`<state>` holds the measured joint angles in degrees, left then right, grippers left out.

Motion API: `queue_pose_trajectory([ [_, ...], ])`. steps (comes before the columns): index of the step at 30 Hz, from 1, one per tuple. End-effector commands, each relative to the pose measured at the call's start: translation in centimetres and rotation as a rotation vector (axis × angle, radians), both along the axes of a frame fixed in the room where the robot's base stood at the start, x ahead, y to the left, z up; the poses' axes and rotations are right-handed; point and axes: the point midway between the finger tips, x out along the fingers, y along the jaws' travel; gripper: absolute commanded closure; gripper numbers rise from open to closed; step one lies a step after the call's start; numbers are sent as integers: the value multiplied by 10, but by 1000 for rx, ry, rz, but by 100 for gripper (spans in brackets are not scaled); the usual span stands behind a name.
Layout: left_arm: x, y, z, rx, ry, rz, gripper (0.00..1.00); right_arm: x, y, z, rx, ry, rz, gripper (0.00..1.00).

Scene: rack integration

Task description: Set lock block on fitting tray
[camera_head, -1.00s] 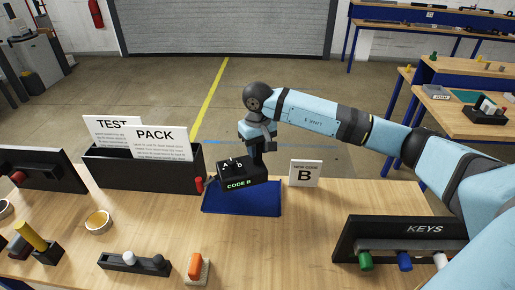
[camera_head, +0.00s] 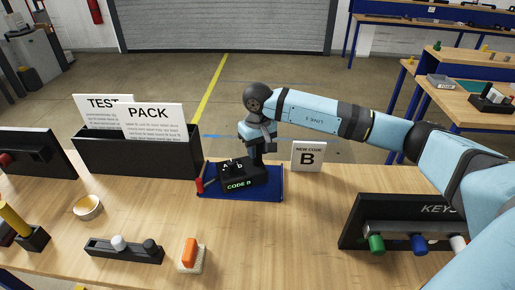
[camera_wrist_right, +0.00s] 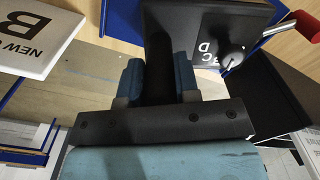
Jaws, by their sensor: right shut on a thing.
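The lock block (camera_head: 238,183) is a black box with a green "CODE B" label, white letters on top and a red-handled lever at its left. It is level over the blue fitting tray (camera_head: 269,194), on it or very close above; I cannot tell if they touch. My right gripper (camera_head: 262,151) is shut on the block's upright black part at the rear. In the right wrist view the blue fingers (camera_wrist_right: 160,82) clasp that dark part, and the block's lettered face (camera_wrist_right: 208,22) shows beyond. My left gripper is not in view.
A "NEW CODE B" sign (camera_head: 308,157) stands right of the tray. A black box with TEST and PACK cards (camera_head: 140,158) stands at left, a KEYS rack (camera_head: 400,210) at right. An orange switch (camera_head: 190,252) and a black holder (camera_head: 125,252) lie in front.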

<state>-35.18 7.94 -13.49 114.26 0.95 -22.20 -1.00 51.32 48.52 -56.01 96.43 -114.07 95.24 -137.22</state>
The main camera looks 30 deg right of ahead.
Motion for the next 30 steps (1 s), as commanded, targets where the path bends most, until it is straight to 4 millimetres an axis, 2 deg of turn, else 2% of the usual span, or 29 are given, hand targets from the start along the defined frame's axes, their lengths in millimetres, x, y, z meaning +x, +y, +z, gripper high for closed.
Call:
queue_pose_trajectory([
  [9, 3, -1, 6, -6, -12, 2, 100, 0, 0, 0, 1, -2, 0, 100],
  [23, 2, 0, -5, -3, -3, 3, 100, 0, 0, -7, 0, -2, 0, 100],
  [24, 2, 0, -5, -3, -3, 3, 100, 0, 0, -7, 0, -2, 0, 68],
  [27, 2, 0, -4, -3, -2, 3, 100, 0, 0, -6, 0, -2, 0, 45],
  [28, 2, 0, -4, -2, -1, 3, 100, 0, 0, -6, 0, -2, 0, 41],
  [30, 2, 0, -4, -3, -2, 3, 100, 0, 0, -6, 0, -1, 0, 41],
])
